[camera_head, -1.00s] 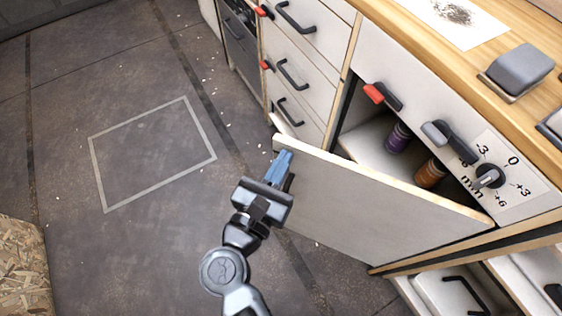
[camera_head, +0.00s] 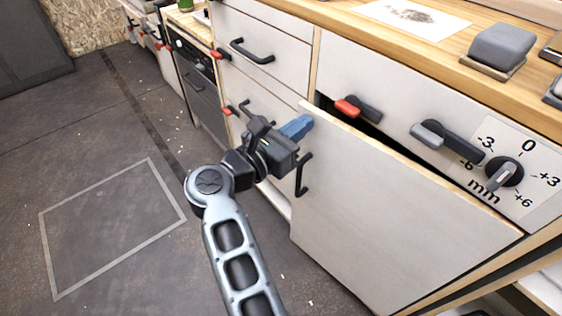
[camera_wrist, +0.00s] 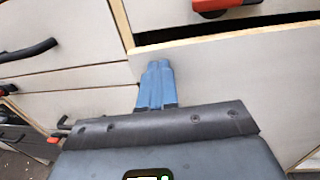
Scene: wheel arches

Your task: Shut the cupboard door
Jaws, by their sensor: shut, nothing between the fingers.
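The cupboard door (camera_head: 400,210) is a pale panel with a wooden top edge and a black handle (camera_head: 302,174) near its left edge. It stands a little ajar, with a narrow dark gap along its top. The door also shows in the wrist view (camera_wrist: 240,75). My gripper (camera_head: 298,127) is shut and empty, its blue fingers at the door's upper left corner. In the wrist view, the fingers (camera_wrist: 156,80) lie against or just in front of the door near its top edge; contact is hard to tell. The cupboard's inside is hidden.
Drawers with black handles (camera_head: 252,52) stand left of the cupboard. Above the door are a red lever (camera_head: 348,107), a grey lever (camera_head: 428,134) and a dial (camera_head: 504,172). A wooden worktop (camera_head: 340,22) runs above. The floor (camera_head: 110,130) at left is clear.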

